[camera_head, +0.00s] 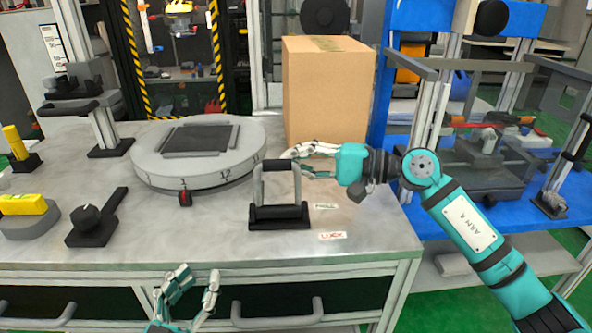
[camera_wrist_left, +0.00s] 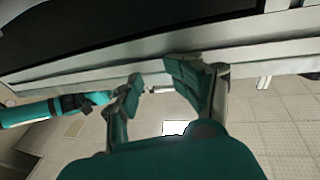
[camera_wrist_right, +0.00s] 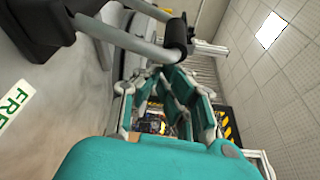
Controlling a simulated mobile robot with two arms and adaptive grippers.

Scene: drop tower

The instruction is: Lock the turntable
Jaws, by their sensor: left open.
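The round grey turntable (camera_head: 200,150) with numbers on its rim sits on the metal bench. In front of it, to the right, a lever with a grey frame (camera_head: 259,185) stands upright on a dark base (camera_head: 278,222). Its dark roller grip also shows in the right wrist view (camera_wrist_right: 176,38). A red LOCK label (camera_head: 332,236) and a green FREE label (camera_head: 325,206) lie beside the lever. My right gripper (camera_head: 303,160) is open and empty, beside the lever's top on its right. My left gripper (camera_head: 190,293) is open and empty, in front of the bench's front edge.
A large cardboard box (camera_head: 328,92) stands behind my right gripper. A dark knob lever (camera_head: 95,218) and a yellow block (camera_head: 25,205) sit at the bench's left. Drawer handles (camera_head: 278,316) project from the bench front. A blue-framed station (camera_head: 400,120) is at the right.

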